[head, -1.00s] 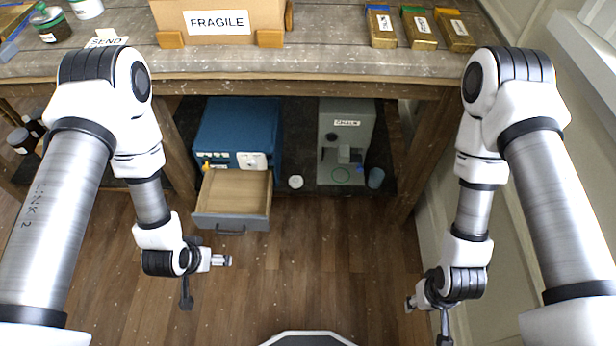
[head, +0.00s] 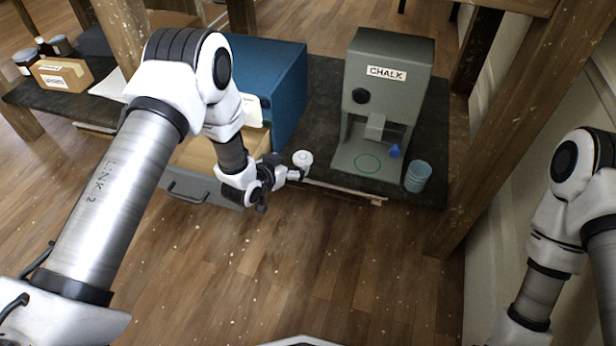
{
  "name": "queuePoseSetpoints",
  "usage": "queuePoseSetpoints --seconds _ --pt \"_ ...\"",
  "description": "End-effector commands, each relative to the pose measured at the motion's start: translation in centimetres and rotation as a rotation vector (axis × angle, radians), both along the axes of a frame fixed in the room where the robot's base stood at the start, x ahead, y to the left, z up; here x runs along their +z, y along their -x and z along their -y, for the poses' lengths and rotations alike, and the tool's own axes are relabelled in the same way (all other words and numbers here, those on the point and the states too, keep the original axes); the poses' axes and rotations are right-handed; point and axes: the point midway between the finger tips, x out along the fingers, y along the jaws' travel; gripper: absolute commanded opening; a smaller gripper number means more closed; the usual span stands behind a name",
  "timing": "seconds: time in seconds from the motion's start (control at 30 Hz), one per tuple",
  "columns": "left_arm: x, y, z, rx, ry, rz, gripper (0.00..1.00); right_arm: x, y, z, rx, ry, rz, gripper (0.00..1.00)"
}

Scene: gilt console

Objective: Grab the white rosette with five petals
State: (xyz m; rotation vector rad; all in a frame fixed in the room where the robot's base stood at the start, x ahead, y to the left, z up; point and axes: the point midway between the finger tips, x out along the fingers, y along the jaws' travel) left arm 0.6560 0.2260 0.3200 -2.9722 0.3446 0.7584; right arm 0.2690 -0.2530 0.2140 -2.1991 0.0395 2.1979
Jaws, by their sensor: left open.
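A small white round piece (head: 302,158) stands at the front edge of the dark lower shelf; its petals are too small to count, so I cannot tell whether it is the five-petal rosette. My left gripper (head: 300,174) is open, its fingertips just in front of this piece; I cannot tell whether they touch it. A white plate (head: 251,108) on the front of the blue cabinet (head: 272,78) is partly hidden behind my left arm. My right gripper is out of view; only part of that arm shows at the right.
An open grey drawer (head: 197,187) juts from the blue cabinet, beneath my left forearm. A grey CHALK machine (head: 388,95) with a blue cup (head: 418,176) beside it stands right of the white piece. A wooden leg (head: 535,125) bounds the right side.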

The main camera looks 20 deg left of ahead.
Motion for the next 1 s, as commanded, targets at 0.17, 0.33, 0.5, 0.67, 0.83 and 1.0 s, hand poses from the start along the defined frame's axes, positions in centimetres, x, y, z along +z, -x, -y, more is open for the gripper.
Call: queuePoseSetpoints --seconds 0.17,0.33,0.5,0.67,0.83,1.0 --pt "-1.2 -1.4 0.4 -0.002 -0.001 0.003 0.90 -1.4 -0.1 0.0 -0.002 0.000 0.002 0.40" --pt "-2.5 -3.4 0.7 0.000 0.000 0.003 0.90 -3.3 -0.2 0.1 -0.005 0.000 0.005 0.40" --pt "-3.8 -6.1 1.1 0.000 0.000 0.002 0.90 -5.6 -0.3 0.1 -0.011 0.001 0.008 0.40" --pt "-3.7 -6.9 1.3 0.000 0.000 0.000 0.90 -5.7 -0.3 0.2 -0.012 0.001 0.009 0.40" --pt "-3.6 -6.9 1.3 0.000 0.000 -0.001 0.76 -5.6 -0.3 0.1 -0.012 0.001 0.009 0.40" --pt "-3.6 -6.9 1.3 0.000 0.000 -0.001 0.26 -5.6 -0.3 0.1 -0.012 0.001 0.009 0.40"
